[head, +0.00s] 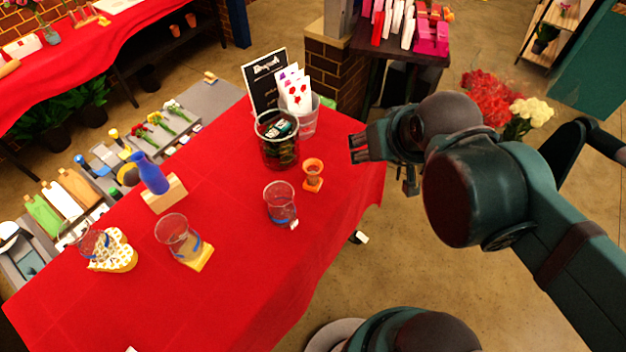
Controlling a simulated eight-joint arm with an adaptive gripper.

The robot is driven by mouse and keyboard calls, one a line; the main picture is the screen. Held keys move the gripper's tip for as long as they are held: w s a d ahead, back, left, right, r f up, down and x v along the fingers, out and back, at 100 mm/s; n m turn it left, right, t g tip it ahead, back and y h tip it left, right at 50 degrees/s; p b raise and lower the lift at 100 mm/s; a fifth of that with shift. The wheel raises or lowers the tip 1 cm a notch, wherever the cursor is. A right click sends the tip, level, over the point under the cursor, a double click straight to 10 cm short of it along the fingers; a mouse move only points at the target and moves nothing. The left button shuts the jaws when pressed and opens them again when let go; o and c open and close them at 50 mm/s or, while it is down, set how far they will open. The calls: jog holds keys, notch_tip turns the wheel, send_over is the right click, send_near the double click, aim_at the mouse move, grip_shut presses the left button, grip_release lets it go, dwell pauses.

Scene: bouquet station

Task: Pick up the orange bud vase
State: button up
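The orange bud vase (313,167) is a small flared cup. It stands upright on a small orange base near the right edge of the red-covered table. My gripper (355,149) is to the right of the vase and apart from it, around the table's right edge in the picture. Its fingers point left, toward the vase. Nothing shows held in it. The fingers are small and dark here, so I cannot tell how far apart they are.
A dark glass container (278,150) stands close behind and left of the vase, with a clear cup of cards (309,118) behind. A clear glass (281,212) stands front left. A blue vase (150,175) is farther left. Red cloth (235,270) in front is bare.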

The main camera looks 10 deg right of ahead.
jog(key=m+g+h, duration=0.1)
jog(key=m+g, duration=0.5)
jog(key=m, duration=0.5)
send_near(312, 164)
notch_tip(312, 164, down, 2)
jog(key=s, duration=0.2)
jog(key=shift+w+f+b, duration=0.2)
jog(key=shift+f+b, duration=0.1)
jog(key=shift+f, duration=0.65)
jog(key=shift+f, duration=0.15)
jog(key=shift+w+d+f, duration=0.1)
jog(key=shift+d+f, duration=0.05)
jog(key=shift+f, duration=1)
jog(key=shift+f, duration=0.1)
jog(key=shift+w+d+f, duration=0.1)
jog(key=shift+w+f, duration=0.05)
jog(key=shift+f, duration=1.1)
jog(key=shift+w+d+f, duration=0.1)
jog(key=shift+d+f, duration=0.05)
jog(key=shift+f, duration=1.05)
